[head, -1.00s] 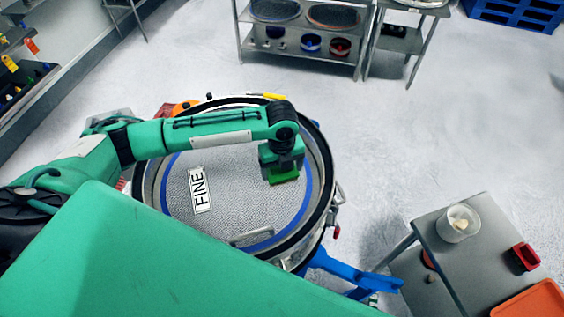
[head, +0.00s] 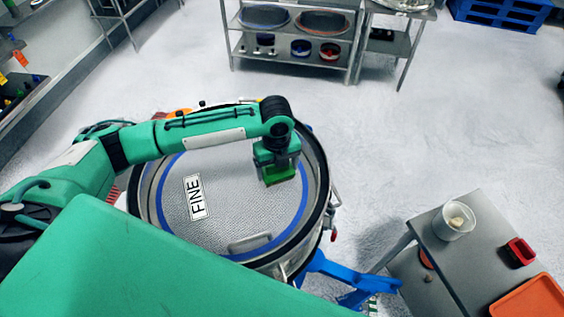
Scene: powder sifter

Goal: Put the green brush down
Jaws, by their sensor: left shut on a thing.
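The green brush (head: 279,174) is a bright green block under my left gripper (head: 277,163), over the right part of the round sieve mesh. My left gripper is shut on the brush. Its fingers are mostly hidden by the gripper body, and I cannot tell whether the brush touches the mesh. The sieve (head: 225,223) has a grey mesh with a blue ring, a dark rim and a "FINE" label (head: 195,197). My right gripper is not in view.
A small metal table (head: 477,233) at lower right holds a clear tub (head: 454,221), a red container (head: 519,252) and an orange tray (head: 530,298). A blue arm-like part (head: 345,270) juts out below the sieve. Shelving (head: 293,50) stands at the back. The floor right of the sieve is clear.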

